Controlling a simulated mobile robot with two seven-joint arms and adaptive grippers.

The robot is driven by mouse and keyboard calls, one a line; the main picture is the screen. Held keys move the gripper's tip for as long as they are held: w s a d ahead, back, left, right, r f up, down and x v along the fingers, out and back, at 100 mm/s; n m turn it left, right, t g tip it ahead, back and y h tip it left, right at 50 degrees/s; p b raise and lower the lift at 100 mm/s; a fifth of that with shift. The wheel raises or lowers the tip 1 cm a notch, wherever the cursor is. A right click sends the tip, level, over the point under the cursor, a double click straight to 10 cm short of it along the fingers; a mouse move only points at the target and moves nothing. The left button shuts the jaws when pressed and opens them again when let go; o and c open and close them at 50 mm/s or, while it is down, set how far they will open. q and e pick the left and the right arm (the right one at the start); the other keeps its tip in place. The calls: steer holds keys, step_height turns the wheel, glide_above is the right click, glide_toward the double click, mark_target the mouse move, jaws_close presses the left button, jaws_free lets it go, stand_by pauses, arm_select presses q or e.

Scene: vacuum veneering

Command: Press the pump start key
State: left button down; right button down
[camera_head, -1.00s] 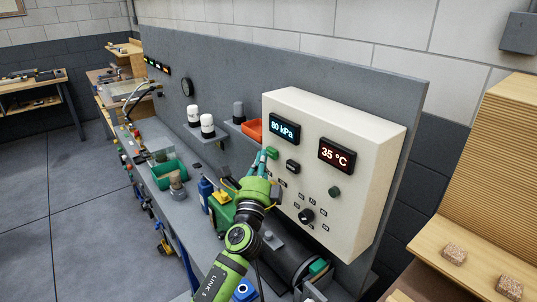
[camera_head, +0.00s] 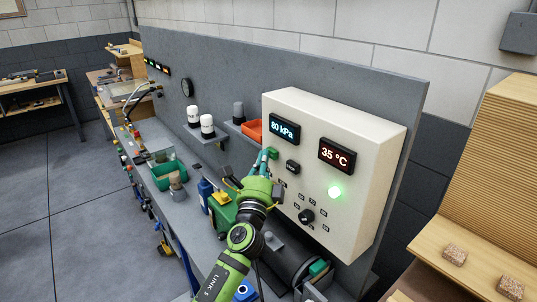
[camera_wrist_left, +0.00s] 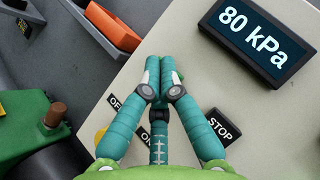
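The pump start key (camera_head: 273,153) is a green key on the cream control box (camera_head: 345,205), under the pressure display (camera_head: 284,129), which reads 80 kPa in the left wrist view. My left gripper (camera_head: 266,158) is at the key, its teal fingertips together and empty. In the left wrist view the gripper (camera_wrist_left: 166,78) covers the key, so I cannot tell contact or how far it is pressed. A dark key (camera_head: 292,167) sits to the right; a STOP label shows there in the wrist view. A green lamp (camera_head: 335,193) on the box is lit. My right gripper is not in view.
A red-orange bin (camera_head: 252,130) is left of the box. A temperature display (camera_head: 337,155) reads 35 °C. A black knob (camera_head: 306,216) sits lower on the box. A green machine (camera_head: 222,212) and dark cylinder (camera_head: 288,262) stand below. A wooden shelf is at right.

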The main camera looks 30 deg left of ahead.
arm_select(q)
steer(key=shift+s+a, duration=0.25)
steer(key=shift+s, duration=0.5)
steer(key=shift+s+a+p, duration=0.2)
steer(key=shift+s+a, duration=0.2)
steer(key=shift+s, duration=0.5)
steer(key=shift+s+a+p, duration=0.25)
steer(key=shift+s+a, duration=0.1)
steer(key=shift+s, duration=0.6)
steer(key=shift+s+a+p, duration=0.2)
steer(key=shift+s+a, duration=0.2)
steer(key=shift+s, duration=0.5)
